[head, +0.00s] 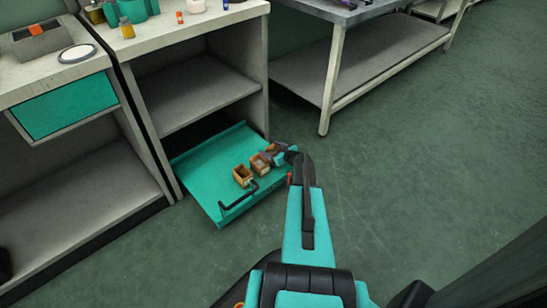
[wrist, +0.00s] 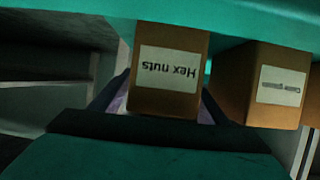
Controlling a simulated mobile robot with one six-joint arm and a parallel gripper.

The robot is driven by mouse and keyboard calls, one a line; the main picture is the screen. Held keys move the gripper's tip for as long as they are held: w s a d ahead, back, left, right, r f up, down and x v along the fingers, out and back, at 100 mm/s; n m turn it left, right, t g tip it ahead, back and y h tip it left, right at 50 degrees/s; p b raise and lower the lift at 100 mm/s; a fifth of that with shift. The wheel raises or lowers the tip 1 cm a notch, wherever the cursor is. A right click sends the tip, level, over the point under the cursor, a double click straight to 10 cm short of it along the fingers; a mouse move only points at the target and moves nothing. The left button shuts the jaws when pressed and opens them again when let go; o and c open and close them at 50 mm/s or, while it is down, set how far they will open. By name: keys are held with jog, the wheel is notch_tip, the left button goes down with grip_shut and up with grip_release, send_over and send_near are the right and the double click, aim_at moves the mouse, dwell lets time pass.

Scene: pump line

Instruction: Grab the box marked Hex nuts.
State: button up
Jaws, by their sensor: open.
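The box marked Hex nuts (wrist: 168,88) is a brown box with a white label that reads upside down in the wrist view. My gripper (wrist: 165,104) is open, with one finger at each side of this box; I cannot tell whether they touch it. In the head view my gripper (head: 281,152) is low over the far right part of the open teal drawer (head: 213,162). It hides much of what is there, so I cannot clearly make out the Hex nuts box in that view.
A second labelled brown box (wrist: 275,92) stands close to the right in the wrist view; its label is too blurred to read. Brown boxes (head: 243,176) stand in a row in the drawer. A dark bar handle (head: 237,195) is at its front. The floor to the right is clear.

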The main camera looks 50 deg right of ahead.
jog(key=c, duration=1.3)
notch_tip(320, 180, up, 10)
jog(key=shift+p, duration=1.2)
